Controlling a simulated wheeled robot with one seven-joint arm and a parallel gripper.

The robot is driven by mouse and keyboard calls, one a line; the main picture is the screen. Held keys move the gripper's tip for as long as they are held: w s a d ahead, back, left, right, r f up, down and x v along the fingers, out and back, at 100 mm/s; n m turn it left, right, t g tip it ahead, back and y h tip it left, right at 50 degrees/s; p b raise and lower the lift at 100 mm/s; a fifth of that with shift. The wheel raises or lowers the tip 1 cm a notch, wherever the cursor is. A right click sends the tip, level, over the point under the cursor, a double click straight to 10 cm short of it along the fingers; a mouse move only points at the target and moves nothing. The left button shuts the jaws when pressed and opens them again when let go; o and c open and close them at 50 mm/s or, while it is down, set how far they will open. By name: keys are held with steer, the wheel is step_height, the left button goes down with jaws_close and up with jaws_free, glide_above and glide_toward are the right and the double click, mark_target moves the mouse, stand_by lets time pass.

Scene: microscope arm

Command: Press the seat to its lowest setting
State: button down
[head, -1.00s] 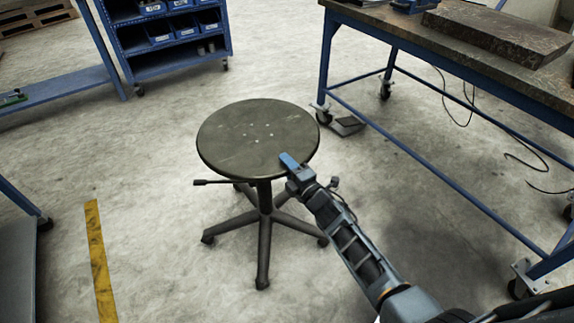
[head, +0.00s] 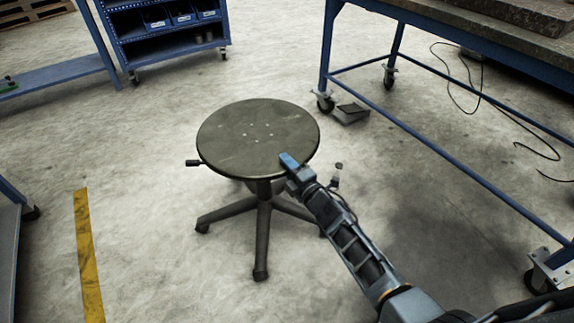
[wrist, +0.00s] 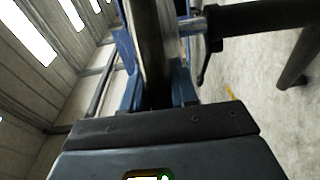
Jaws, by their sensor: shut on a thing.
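The stool has a round dark seat (head: 258,128) on a black column, with a star base (head: 262,215) on the floor. My gripper (head: 291,162) is at the seat's near right rim. In the wrist view, my gripper (wrist: 157,92) is shut on the seat rim (wrist: 152,45), with one blue finger on each face. A small lever (head: 194,163) sticks out left, close under the seat. The column (wrist: 265,18) also shows in the wrist view, turned sideways. Only a short piece of the column shows under the seat in the head view.
A blue-framed workbench (head: 440,140) on casters stands to the right, with a loose cable (head: 470,95) below. A blue shelf with bins (head: 170,35) is at the back left. A yellow floor strip (head: 88,255) lies to the left.

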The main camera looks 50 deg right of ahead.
steer(key=shift+s, duration=0.1)
steer(key=c, duration=1)
jaws_free()
steer(key=shift+o, duration=0.2)
steer(key=p+v, duration=0.1)
steer(key=v, duration=0.6)
steer(key=shift+s, duration=0.35)
steer(key=shift+a, duration=0.15)
